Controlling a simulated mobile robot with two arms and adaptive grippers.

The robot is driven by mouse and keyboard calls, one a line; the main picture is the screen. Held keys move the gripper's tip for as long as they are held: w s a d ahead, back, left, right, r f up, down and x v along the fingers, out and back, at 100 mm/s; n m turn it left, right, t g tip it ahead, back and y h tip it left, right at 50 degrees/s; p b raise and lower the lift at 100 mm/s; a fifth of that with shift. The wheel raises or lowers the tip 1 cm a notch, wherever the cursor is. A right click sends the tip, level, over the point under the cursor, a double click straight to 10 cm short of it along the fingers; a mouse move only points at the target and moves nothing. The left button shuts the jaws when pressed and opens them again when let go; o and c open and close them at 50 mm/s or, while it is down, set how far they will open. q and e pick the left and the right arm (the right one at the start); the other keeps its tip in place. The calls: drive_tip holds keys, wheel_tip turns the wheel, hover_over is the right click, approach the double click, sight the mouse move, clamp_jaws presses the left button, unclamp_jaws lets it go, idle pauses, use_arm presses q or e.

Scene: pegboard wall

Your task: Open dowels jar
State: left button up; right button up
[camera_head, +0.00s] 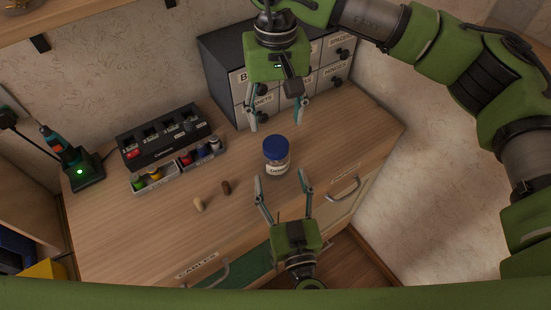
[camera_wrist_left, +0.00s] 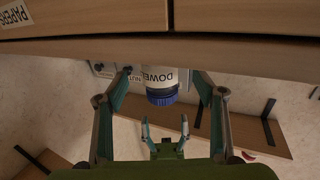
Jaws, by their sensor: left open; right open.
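The dowels jar (camera_head: 277,160) stands upright on the wooden worktop, a clear jar with a blue lid (camera_head: 275,142) and a white label. It also shows upside down in the left wrist view (camera_wrist_left: 160,78), between the fingers, with its lid on. My left gripper (camera_head: 284,184) is open just in front of the jar, its fingertips apart and not visibly touching it. My right gripper (camera_head: 275,122) is open above and behind the jar, fingers pointing down; it also shows in the left wrist view (camera_wrist_left: 164,125).
A black organizer (camera_head: 163,139) with small bins is farther left, beside a tool on a charger (camera_head: 83,170). A labelled drawer cabinet (camera_head: 225,65) stands behind my right gripper.

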sight(278, 171)
use_arm(q)
drive_tip(key=w, duration=0.2)
drive_tip(key=w+a, duration=0.1)
drive_tip(key=w, duration=0.2)
drive_tip(key=shift+w+r, duration=0.15)
use_arm(e)
drive_tip(key=shift+s+r, duration=0.1)
drive_tip(key=shift+s, duration=0.05)
use_arm(q)
drive_tip(key=shift+w+a, duration=0.2)
drive_tip(key=shift+w, duration=0.4)
